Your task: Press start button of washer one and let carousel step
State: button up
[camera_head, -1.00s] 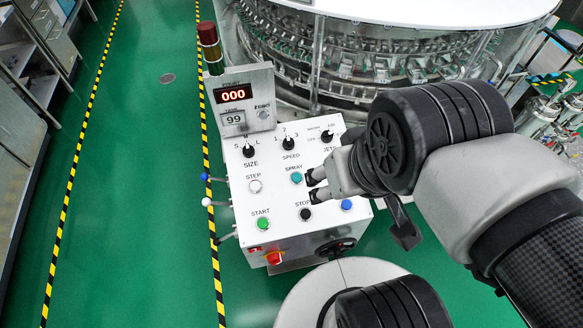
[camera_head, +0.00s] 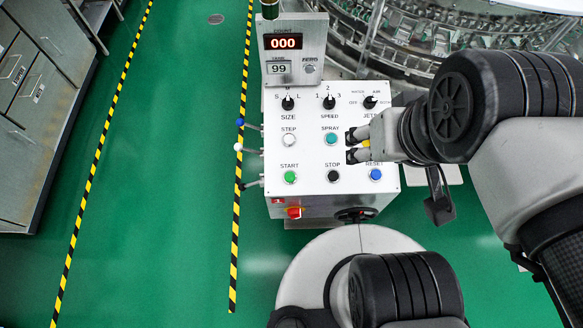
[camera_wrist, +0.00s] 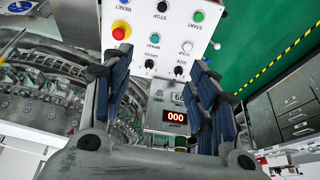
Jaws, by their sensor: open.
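The washer's white control panel (camera_head: 308,115) stands in the middle of the head view. Its green START button (camera_head: 290,177) is at the lower left of the panel, below the white STEP button (camera_head: 289,140). The START button also shows at the top of the wrist view (camera_wrist: 198,16). The counter display (camera_head: 286,42) reads 000. The carousel (camera_head: 420,45) of the washer lies behind the panel. My gripper (camera_head: 352,146) is open and empty over the panel's right part, right of the teal SPRAY button (camera_head: 331,139). Its height above the panel is hard to tell.
The black STOP button (camera_head: 333,176) and blue RESET button (camera_head: 376,174) are right of START. Levers (camera_head: 239,147) stick out from the panel's left side. A red knob (camera_head: 293,212) is on its front. Green floor is clear at left, up to grey cabinets (camera_head: 40,80).

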dwell(0.4)
grip_shut()
dwell(0.5)
dwell(1.3)
